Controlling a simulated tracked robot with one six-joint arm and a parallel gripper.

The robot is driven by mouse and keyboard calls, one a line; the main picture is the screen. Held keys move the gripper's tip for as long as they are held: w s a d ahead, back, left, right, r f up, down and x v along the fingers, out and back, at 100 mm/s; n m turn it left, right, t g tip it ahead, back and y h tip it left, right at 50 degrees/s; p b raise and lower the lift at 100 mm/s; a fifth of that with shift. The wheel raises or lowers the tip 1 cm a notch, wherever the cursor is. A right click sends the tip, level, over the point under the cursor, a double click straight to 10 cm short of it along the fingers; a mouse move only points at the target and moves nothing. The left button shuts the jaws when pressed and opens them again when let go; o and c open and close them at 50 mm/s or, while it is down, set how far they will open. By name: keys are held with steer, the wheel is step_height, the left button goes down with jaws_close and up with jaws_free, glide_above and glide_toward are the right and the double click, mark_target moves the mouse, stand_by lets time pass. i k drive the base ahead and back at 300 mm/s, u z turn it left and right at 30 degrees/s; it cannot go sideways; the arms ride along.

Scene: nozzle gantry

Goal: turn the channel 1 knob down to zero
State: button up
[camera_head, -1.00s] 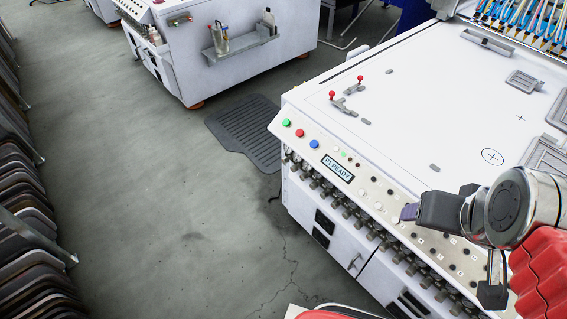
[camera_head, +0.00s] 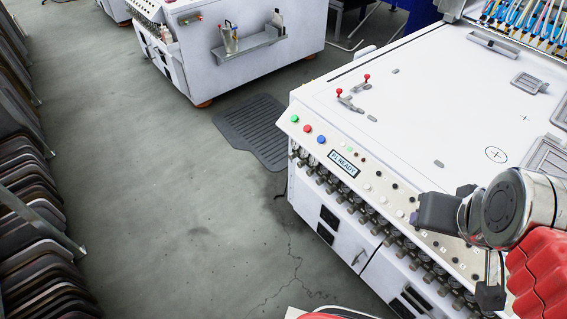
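The white machine's sloped control panel (camera_head: 385,200) runs diagonally through the right half of the view. It carries green, red and blue buttons, a display reading "P1 READY" (camera_head: 344,164), and rows of small dark and pale controls. Several round metal knobs (camera_head: 352,205) line the front just below the panel edge. I cannot read which one is channel 1. My gripper (camera_head: 416,212) is over the right part of the panel, its dark end pointing left. Its fingers are too small and edge-on to show whether they are open. The arm hides the panel's right end.
The machine's white top has two red-tipped levers (camera_head: 352,93) and grey fittings. A second white machine (camera_head: 225,50) stands at the back left. A black floor mat (camera_head: 254,131) lies between them. Dark curved panels (camera_head: 40,220) are racked at far left. Grey floor is open between.

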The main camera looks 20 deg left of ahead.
mark_target(292, 157)
steer(key=u, duration=0.5)
steer(key=k, duration=1.25)
steer(key=u, duration=0.65)
steer(key=i, duration=1.25)
steer(key=u, duration=0.7)
steer(key=i, duration=1)
steer(key=u, duration=0.35)
